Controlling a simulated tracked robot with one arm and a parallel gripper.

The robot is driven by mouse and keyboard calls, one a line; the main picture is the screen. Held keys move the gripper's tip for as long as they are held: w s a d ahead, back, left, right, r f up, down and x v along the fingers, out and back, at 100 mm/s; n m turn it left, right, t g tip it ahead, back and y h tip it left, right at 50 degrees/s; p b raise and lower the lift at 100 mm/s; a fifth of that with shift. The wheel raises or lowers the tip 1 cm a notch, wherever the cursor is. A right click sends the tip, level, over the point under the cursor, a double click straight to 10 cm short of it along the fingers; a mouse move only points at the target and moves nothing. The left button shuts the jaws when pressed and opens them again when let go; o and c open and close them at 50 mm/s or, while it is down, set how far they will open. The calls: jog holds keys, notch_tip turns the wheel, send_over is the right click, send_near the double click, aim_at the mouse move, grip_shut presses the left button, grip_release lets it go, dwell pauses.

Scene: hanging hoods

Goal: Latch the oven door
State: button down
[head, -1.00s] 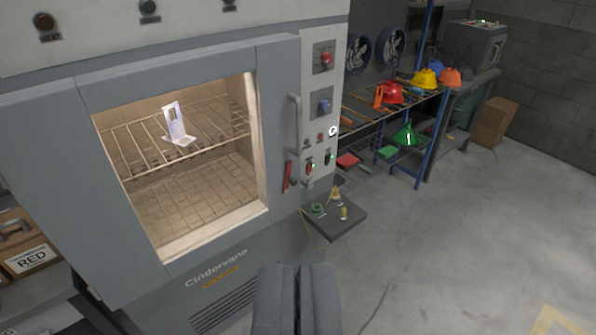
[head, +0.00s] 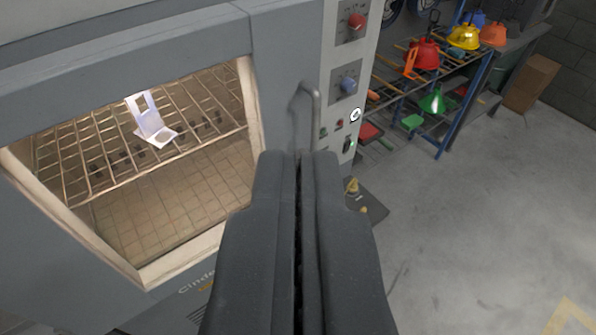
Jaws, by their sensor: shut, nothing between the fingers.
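The grey oven door (head: 285,75) fills the left side of the view and looks flush with the oven front. A wire rack and a white bracket-like piece (head: 150,122) show through its lit window. A grey bar handle (head: 314,112) stands on the door's right edge. My gripper (head: 299,156) is shut and empty, pointing at the door's right edge just below the handle. It covers the handle's lower end and the area below, where the red latch lever is hidden. I cannot tell whether my gripper touches anything.
A small dark shelf (head: 372,205) with brass pieces juts out below. A rack (head: 468,95) of coloured hoods stands behind.

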jog(key=shift+s, duration=0.1)
jog(key=w+d+f+n+t+h+b, duration=0.15)
jog(key=w+f+n+b, duration=0.3)
jog(key=w+f, duration=0.5)
jog(key=w+d+f+n+t+h+b, duration=0.1)
jog(key=w+d+f+n+b, duration=0.3)
jog(key=w+f, duration=0.6)
jog(key=w+a+f+n+y+b, duration=0.1)
jog(key=w+a+f+n+y, duration=0.1)
jog(key=f, duration=0.7)
jog(key=w+a+f+n+g+y+b, duration=0.1)
jog(key=w+f+n+y+b, duration=0.1)
jog(key=f+n, duration=0.4)
jog(key=w+a+f+n+g+y+b, duration=0.1)
jog(key=w+a+f+n+y, duration=0.1)
jog(key=f, duration=0.9)
jog(key=w+n+y, duration=0.1)
jog(key=n+y, duration=0.1)
jog(key=y, duration=0.1)
jog(key=shift+w+a+f+b, duration=0.3)
jog(key=shift+w+f+b, duration=0.05)
jog(key=shift+f, duration=0.05)
